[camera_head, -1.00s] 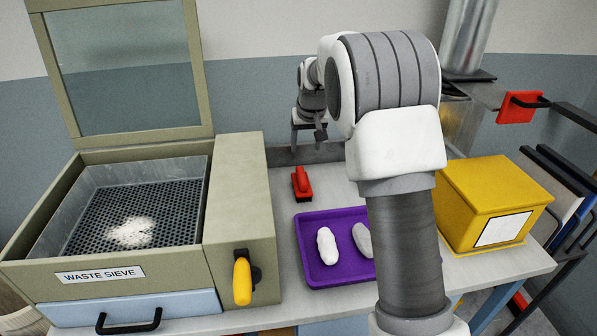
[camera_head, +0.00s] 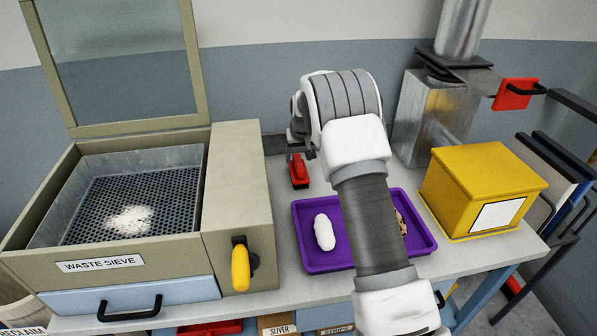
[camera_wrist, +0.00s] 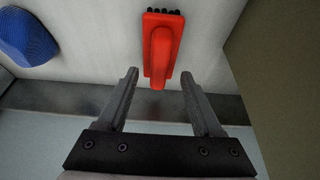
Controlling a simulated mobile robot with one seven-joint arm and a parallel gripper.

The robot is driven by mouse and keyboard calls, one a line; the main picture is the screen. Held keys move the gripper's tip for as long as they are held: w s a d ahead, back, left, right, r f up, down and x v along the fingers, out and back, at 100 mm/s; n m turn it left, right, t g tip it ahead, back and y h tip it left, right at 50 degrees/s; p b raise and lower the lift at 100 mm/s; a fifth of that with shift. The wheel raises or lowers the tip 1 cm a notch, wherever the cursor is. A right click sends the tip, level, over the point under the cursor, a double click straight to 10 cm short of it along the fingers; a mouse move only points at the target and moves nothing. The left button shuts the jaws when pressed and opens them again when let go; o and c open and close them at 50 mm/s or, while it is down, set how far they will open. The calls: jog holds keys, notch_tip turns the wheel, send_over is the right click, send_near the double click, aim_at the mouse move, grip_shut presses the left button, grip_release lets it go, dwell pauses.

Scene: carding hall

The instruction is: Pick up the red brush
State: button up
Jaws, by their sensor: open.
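The red brush (camera_head: 300,175) lies on the light table between the waste sieve and the purple tray, toward the back. In the wrist view the brush (camera_wrist: 161,48) has a raised red handle and dark bristles showing at its far end. My gripper (camera_wrist: 160,88) is open and empty, with its two fingers apart, and the near end of the handle lies in line with the gap between them. In the head view my gripper (camera_head: 300,152) is at the back end of the brush, partly hidden by my arm. I cannot tell its exact height above the table.
The waste sieve (camera_head: 235,190) stands left, with a yellow handle (camera_head: 241,268). The purple tray (camera_head: 318,258) holds a white roll (camera_head: 324,232) and is partly behind my arm. A yellow box (camera_head: 480,190) stands right. A blue object (camera_wrist: 27,38) shows in the wrist view.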

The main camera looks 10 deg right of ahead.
aim_at(299, 161)
jog(key=x, duration=0.4)
jog(key=shift+w, duration=0.1)
jog(key=shift+f, duration=0.2)
dwell(0.3)
grip_shut()
